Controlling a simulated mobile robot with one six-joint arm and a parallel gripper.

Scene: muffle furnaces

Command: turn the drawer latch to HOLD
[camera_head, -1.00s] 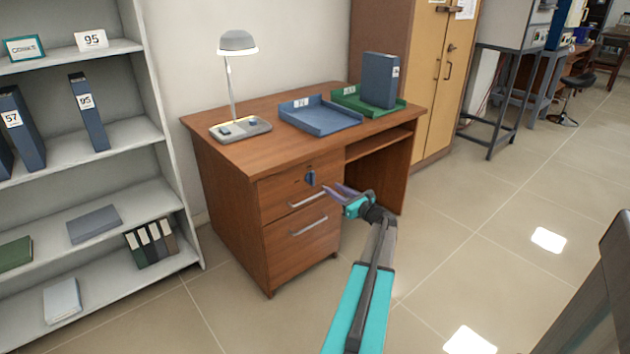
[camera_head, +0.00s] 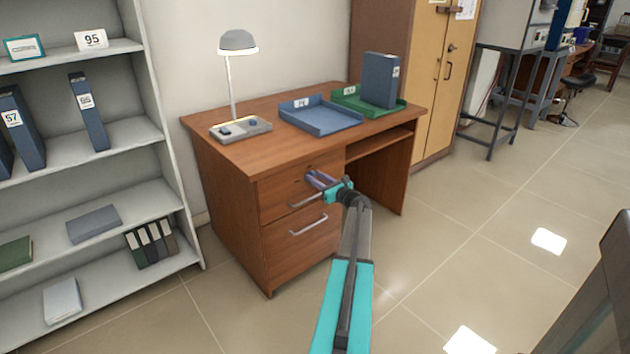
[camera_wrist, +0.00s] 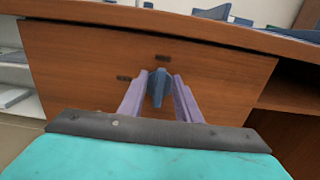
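The drawer latch is a small blue upright piece on the front of the top drawer, seen in the wrist view (camera_wrist: 159,86). Small dark marks sit above it and to its left on the drawer front (camera_wrist: 70,62). My gripper (camera_wrist: 160,82) has its two purple fingers on either side of the latch, with narrow gaps visible, so it is open around it. In the head view my gripper (camera_head: 317,180) is at the top drawer front and covers most of the latch. I cannot tell which dark mark is HOLD.
The wooden desk (camera_head: 228,185) carries a lamp (camera_head: 238,85), a blue tray (camera_head: 320,118) and a green tray with a blue binder (camera_head: 380,80). The top drawer handle (camera_head: 305,199) is just below my gripper. Open floor lies to the right.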

